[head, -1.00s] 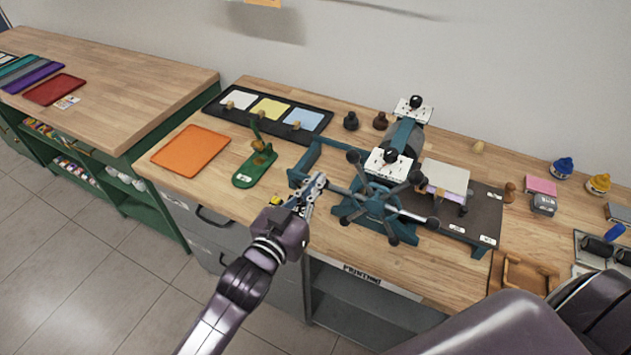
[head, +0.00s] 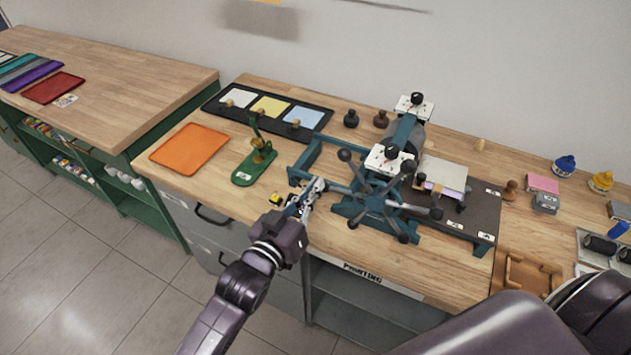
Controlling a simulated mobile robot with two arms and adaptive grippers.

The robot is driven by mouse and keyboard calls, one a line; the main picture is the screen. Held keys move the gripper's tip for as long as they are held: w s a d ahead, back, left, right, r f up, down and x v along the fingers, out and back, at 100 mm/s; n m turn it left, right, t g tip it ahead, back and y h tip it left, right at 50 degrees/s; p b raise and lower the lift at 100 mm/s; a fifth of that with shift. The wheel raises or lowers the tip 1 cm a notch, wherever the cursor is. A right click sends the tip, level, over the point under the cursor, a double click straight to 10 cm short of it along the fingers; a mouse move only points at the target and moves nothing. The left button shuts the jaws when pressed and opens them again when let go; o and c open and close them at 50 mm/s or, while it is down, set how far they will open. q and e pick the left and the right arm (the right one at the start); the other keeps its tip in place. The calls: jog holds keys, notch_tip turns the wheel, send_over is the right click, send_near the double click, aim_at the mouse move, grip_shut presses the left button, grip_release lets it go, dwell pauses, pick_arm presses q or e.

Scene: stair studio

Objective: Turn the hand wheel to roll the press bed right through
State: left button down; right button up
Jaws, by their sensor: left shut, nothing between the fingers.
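The hand wheel (head: 373,201) stands at the front of the teal press, its dark spokes ending in round black knobs. The press bed (head: 475,222) is a dark flat plate reaching out to the right of the roller (head: 415,137). A pale sheet or block (head: 443,173) lies on it, just right of the roller. My left gripper (head: 315,187) is shut and empty at the wheel's left side, at the end of the left spoke. It hides that spoke's knob, and I cannot tell whether it touches it. My right gripper is not in view.
A green hand tool (head: 252,165) and an orange tray (head: 189,149) stand left of the wheel. A black tray with colored sheets (head: 225,109) lies behind. Floor is free in front.

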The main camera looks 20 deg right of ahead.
pick_arm(q)
jog(key=s+d+f+n+b, duration=0.1)
jog(key=f+n+b, duration=0.1)
jog(key=f+n, duration=0.1)
jog(key=s+d+f+n+b, duration=0.1)
jog(key=f+n+b, duration=0.1)
jog(key=f+n, duration=0.2)
jog(key=s+d+f+n+b, duration=0.1)
jog(key=s+f+n+b, duration=0.1)
jog(key=f+n+b, duration=0.1)
jog(key=shift+d+f+h, duration=0.25)
jog(key=shift+f+h, duration=0.05)
jog(key=shift+f, duration=0.25)
jog(key=shift+s+d+f+n+b, duration=0.35)
jog(key=shift+s+n, duration=0.1)
jog(key=shift+n, duration=0.25)
jog(key=shift+s+d+f+n+b, duration=0.3)
jog(key=shift+s+d+n, duration=0.1)
jog(key=shift+n, duration=0.3)
jog(key=shift+s+d, duration=0.1)
jog(key=shift+s, duration=0.05)
jog(key=shift+r, duration=0.1)
